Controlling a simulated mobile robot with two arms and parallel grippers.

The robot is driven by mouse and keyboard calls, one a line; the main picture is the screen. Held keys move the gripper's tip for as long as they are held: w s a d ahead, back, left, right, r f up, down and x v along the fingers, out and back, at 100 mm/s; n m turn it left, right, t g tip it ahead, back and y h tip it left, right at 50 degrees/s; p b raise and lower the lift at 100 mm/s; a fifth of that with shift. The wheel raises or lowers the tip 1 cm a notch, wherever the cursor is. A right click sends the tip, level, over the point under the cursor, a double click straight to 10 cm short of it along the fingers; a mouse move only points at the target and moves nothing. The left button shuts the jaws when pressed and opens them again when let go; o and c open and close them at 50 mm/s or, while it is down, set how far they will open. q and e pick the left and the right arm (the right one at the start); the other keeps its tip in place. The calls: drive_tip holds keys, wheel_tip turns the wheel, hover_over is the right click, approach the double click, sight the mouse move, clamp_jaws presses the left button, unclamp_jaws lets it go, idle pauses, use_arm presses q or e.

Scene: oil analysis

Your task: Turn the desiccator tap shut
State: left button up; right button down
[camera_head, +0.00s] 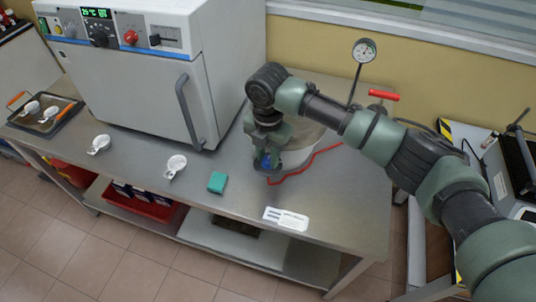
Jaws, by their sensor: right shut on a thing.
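The desiccator (302,153) is a round, pale vessel on the steel bench, right of the white oven. My right arm hides much of it. My right gripper (266,164) points down at its front left side and is shut on the desiccator tap, where a small blue part (264,160) shows between the fingers. The fingers cover most of the tap, so its angle cannot be told. A red hose (318,158) runs from just below the gripper around the vessel's front. My left gripper is not in view.
The white oven (140,75) stands left on the steel bench (345,215). A dial gauge (364,50) and a red-handled valve (384,95) stand behind my arm. White dishes (175,166), a green block (217,182) and a label card (286,218) lie near the front edge.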

sight(268, 159)
drive_tip(key=c, duration=1.4)
unclamp_jaws()
wheel_tip(268, 159, up, 7)
drive_tip(key=shift+f+b, duration=0.1)
drive_tip(key=shift+b, duration=0.9)
drive_tip(key=shift+r, duration=0.6)
